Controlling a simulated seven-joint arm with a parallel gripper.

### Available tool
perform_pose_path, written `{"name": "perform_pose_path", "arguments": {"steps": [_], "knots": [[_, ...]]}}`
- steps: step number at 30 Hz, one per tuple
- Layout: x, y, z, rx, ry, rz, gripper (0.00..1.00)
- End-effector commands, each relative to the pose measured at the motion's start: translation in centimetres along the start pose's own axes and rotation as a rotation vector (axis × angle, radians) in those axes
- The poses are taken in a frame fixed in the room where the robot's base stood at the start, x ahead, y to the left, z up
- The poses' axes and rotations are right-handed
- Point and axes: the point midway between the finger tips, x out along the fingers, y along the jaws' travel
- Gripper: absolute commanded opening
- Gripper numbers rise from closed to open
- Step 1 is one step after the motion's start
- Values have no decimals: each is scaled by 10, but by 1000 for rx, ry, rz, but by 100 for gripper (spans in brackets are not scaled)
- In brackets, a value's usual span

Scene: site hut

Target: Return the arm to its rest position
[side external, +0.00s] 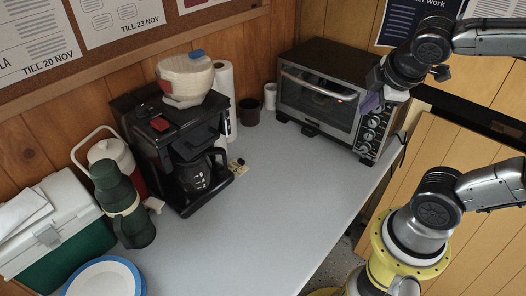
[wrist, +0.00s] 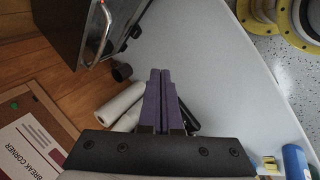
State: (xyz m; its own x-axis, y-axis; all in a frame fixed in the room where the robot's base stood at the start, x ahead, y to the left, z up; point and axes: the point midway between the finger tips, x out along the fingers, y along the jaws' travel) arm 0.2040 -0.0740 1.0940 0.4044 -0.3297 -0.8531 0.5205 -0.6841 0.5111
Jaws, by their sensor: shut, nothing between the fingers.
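My gripper (side external: 370,104) is in front of the toaster oven's right side in the side external view, near the control knobs. Its two purple fingers are pressed together with nothing between them. In the wrist view the shut gripper (wrist: 160,72) points over the grey-white counter (wrist: 205,60). The toaster oven (side external: 318,98) stands at the back right of the counter with its door closed. I cannot tell the exact gap between the fingers and the oven front.
The black coffee maker (side external: 160,130) stands mid-counter with a glass carafe (side external: 195,175). A green flask (side external: 118,200), a cooler box (side external: 50,225) and a blue-rimmed plate (side external: 105,278) are at left. A brown cup (side external: 249,112) stands behind. The counter's front middle is clear.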

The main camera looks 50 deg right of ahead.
Motion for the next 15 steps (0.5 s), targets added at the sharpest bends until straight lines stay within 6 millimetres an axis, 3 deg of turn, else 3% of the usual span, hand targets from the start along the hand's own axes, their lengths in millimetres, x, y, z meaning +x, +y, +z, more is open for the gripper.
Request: {"name": "perform_pose_path", "arguments": {"steps": [1, 3, 8, 15], "knots": [[-16, -14, -1, 150, 78, -26, 0], [-29, -33, -5, 338, 154, -93, 0], [-37, -69, -15, 652, 188, -266, 0], [-38, -73, -18, 767, 174, -304, 0]]}}
